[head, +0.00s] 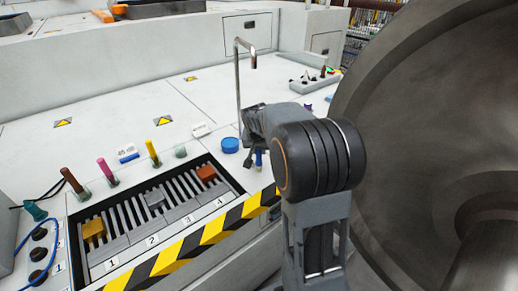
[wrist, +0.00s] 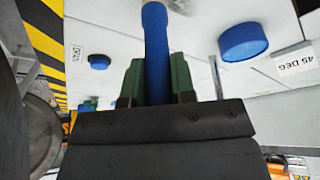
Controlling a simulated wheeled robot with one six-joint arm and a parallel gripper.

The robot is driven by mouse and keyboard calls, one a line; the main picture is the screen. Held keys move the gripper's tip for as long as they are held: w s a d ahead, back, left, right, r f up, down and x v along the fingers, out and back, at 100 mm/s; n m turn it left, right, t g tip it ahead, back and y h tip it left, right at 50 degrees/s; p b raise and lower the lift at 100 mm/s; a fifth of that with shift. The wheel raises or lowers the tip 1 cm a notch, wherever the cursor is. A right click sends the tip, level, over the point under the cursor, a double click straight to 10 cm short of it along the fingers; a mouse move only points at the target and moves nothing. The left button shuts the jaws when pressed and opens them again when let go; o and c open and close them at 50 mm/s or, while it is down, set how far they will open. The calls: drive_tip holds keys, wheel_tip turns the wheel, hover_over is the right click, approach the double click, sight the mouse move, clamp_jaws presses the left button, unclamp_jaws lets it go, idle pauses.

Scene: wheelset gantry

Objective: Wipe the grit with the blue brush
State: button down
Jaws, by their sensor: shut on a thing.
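The blue brush (wrist: 155,45) shows in the wrist view as a thick blue handle between two green jaw pads. My gripper (wrist: 156,85) is shut on it. In the head view my gripper (head: 253,157) hangs over the white deck, right of a round blue cap (head: 230,145). A small blue part of the brush (head: 259,159) shows beneath it. The bristles cannot be made out, and I cannot tell whether they touch the deck. I cannot make out any grit in either view.
A slatted tray (head: 150,211) with numbered slots and a yellow-black striped edge (head: 208,232) lies left of my arm. Coloured upright pegs (head: 107,171) stand behind it. A thin bent metal post (head: 238,85) rises behind my gripper. A large grey wheel (head: 425,110) fills the right.

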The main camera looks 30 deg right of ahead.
drive_tip(key=w+a+p, duration=0.1)
drive_tip(key=w+p, duration=0.1)
drive_tip(key=w, duration=0.5)
drive_tip(key=shift+a, duration=0.2)
idle(0.4)
drive_tip(key=shift+r, duration=0.1)
drive_tip(key=shift+r+p, duration=2.25)
drive_tip(key=shift+r, duration=0.7)
wheel_tip(320, 180, up, 3)
drive_tip(key=shift+p, duration=1.05)
